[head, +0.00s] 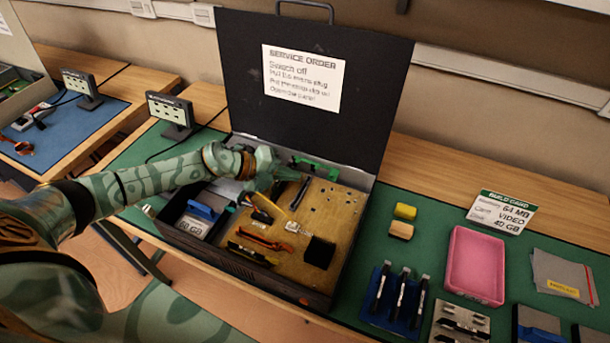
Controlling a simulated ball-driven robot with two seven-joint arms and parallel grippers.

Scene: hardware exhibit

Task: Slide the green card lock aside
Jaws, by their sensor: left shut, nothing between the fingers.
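The green card lock (316,168) is a bright green bar near the back of the open black case (345,275). It lies at the top of the tan board (340,205) inside. My left arm reaches into the case from the left. My left gripper (290,174) is shut and empty, just left of the green lock. I cannot tell whether its fingertips touch the lock. My arm hides part of the case's back left corner. My right gripper is not in view.
In the case are a blue-handled grey unit (198,217), orange and dark cards (262,241) and a black block (319,252). The raised lid (380,90) stands behind.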

